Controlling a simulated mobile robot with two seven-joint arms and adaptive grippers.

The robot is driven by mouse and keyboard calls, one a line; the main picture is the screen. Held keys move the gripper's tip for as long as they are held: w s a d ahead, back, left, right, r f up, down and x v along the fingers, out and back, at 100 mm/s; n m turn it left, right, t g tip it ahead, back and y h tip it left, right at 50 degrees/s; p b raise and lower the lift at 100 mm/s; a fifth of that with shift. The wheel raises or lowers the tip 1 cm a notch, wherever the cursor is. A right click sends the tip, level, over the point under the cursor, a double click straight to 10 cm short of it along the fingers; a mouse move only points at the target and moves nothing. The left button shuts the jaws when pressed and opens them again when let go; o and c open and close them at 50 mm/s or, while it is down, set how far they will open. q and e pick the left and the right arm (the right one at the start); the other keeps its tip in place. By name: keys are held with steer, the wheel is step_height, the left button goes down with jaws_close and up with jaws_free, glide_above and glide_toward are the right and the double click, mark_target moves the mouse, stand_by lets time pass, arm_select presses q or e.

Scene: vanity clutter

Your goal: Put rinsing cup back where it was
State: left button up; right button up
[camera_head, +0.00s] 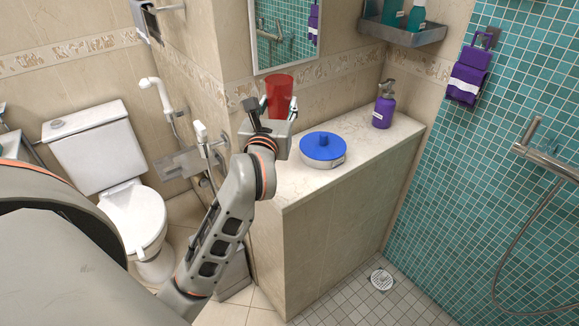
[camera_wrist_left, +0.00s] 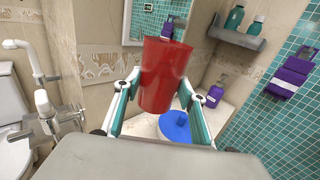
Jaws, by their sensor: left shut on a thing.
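The red rinsing cup (camera_head: 280,95) is at the back left of the stone counter, below the mirror. It also shows large and nearly upright in the left wrist view (camera_wrist_left: 165,75). My left gripper (camera_head: 270,115) is shut on the cup, with one finger on each side of it in the left wrist view (camera_wrist_left: 158,98). The gripper hides the cup's lower part in the head view, so I cannot tell whether its base touches the counter (camera_head: 370,140). My right gripper is not in view.
A blue-lidded round container (camera_head: 322,148) stands on the counter, right of my left gripper. A purple pump bottle (camera_head: 384,105) stands at the back right. A mirror (camera_head: 286,35) hangs behind the cup. A metal shelf (camera_head: 402,33) holds bottles. The counter's front right is clear.

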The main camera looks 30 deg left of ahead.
arm_select(q)
steer(key=f+b, duration=0.1)
steer(key=f, duration=1.4)
steer(key=shift+s+f+b, duration=0.1)
steer(key=shift+s+b, duration=0.1)
steer(key=shift+b, duration=0.2)
step_height(320, 180, down, 4)
steer(key=shift+r+b, duration=0.15)
steer(key=shift+b, duration=0.45)
steer(key=shift+f, duration=0.45)
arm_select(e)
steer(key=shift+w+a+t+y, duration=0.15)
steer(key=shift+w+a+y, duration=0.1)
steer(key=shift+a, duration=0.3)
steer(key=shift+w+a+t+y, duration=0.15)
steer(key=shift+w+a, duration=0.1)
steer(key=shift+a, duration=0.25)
arm_select(q)
steer(key=shift+f, duration=0.15)
steer(key=o, duration=1.1)
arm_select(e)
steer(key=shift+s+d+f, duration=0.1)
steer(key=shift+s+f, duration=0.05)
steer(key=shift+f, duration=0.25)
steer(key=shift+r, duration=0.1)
